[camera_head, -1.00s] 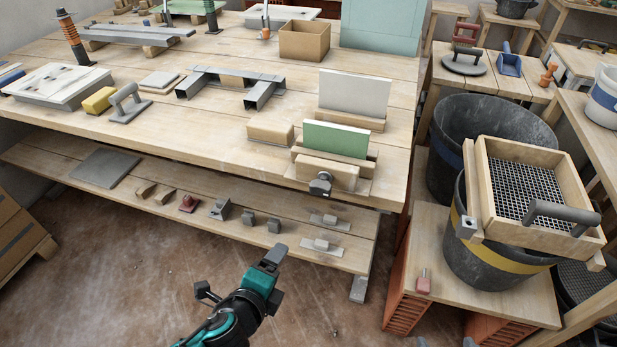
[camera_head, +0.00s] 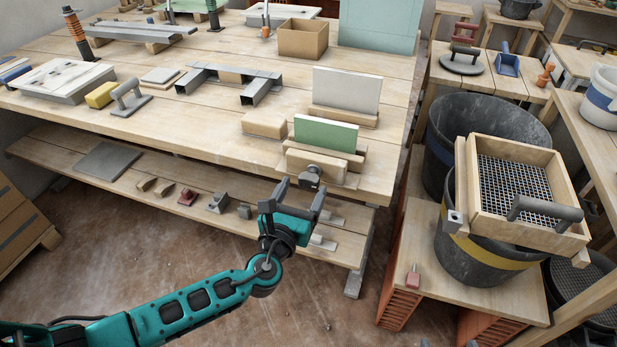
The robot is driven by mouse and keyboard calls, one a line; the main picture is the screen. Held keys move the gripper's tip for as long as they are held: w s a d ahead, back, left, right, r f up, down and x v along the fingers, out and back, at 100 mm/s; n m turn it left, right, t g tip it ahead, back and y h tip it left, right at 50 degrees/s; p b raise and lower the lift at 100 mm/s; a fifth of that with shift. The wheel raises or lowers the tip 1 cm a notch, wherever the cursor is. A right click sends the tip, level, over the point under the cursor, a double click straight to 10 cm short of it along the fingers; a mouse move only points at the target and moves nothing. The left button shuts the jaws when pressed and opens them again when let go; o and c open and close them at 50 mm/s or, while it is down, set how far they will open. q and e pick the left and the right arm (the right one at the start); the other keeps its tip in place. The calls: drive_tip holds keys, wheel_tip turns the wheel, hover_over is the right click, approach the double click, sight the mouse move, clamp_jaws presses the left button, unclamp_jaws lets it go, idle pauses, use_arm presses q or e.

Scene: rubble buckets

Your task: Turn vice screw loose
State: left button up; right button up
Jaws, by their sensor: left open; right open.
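The wooden vice (camera_head: 323,167) sits at the front edge of the workbench. It holds an upright green board (camera_head: 325,134) between its wooden jaws. Its dark screw knob (camera_head: 311,175) sticks out at the front. My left gripper (camera_head: 301,192) is open, just in front of and slightly below the knob. Its two fingers point towards the knob, one to its left and one to its right. I cannot tell whether a finger touches it.
A white board (camera_head: 346,89) stands in a wooden holder behind the vice, and a wooden block (camera_head: 264,124) lies to its left. The lower shelf (camera_head: 118,185) holds several small parts. Black buckets and a wooden sieve (camera_head: 520,185) stand on the right.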

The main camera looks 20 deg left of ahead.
sight(307, 182)
use_arm(q)
drive_tip(key=shift+w+d, duration=0.1)
drive_tip(key=shift+w, duration=2.2)
drive_tip(key=c, duration=1)
drive_tip(key=shift+o, duration=0.2)
